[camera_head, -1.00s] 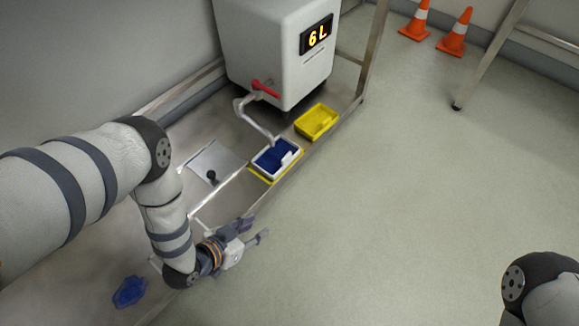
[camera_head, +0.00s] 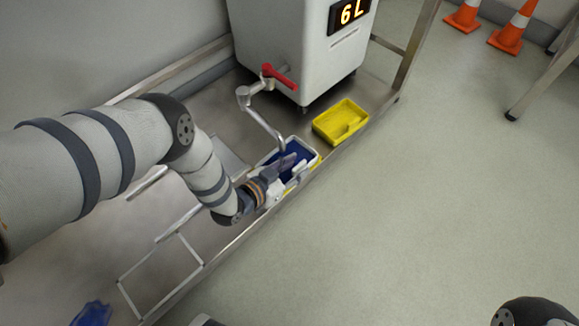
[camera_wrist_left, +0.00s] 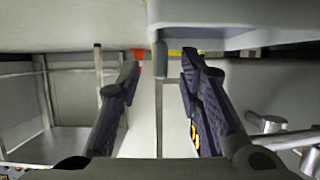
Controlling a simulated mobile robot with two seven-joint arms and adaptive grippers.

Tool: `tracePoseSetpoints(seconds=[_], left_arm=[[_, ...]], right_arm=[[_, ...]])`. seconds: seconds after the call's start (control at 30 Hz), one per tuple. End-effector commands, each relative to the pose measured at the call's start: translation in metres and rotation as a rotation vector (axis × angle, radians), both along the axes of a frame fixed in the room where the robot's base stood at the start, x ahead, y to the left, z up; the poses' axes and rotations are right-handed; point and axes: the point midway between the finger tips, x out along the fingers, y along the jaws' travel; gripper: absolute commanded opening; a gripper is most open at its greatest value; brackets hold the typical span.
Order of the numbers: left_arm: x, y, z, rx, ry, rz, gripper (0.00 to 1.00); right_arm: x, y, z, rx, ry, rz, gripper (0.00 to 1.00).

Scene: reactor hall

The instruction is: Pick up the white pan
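The white pan (camera_head: 309,149) stands under the spout on the metal bench, with blue inside it. My left gripper (camera_head: 284,172) is at its near side, and its fingers overlap the pan in the head view. In the left wrist view the two fingers (camera_wrist_left: 160,63) are spread with a gap between them. A pale grey-white part at the top right there seems to be the pan (camera_wrist_left: 220,14). I cannot tell whether a finger touches the pan. My right gripper is out of view.
A yellow tray (camera_head: 341,122) stands just beyond the pan. The white tank (camera_head: 290,45) with its red tap handle (camera_head: 280,76) and bent spout (camera_head: 262,122) stands behind. A blue object (camera_head: 92,314) lies at bottom left. Open floor is on the right.

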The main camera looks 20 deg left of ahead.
Motion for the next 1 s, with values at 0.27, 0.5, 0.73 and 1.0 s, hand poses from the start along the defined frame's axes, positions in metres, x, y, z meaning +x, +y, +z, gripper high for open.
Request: tracePoseSetpoints(seconds=[0.27,0.5,0.73,1.0], left_arm=[[0.006,-0.002,-0.002,0.0,0.001,0.0,0.33],[0.006,-0.002,-0.002,0.0,0.001,0.0,0.0],[0.006,-0.002,-0.002,0.0,0.0,0.0,0.0],[0.006,-0.002,0.011,-0.001,-0.001,0.0,0.0]], right_arm=[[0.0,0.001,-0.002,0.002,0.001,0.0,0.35],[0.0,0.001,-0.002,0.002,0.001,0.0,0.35],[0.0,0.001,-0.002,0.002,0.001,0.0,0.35],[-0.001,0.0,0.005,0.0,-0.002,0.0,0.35]])
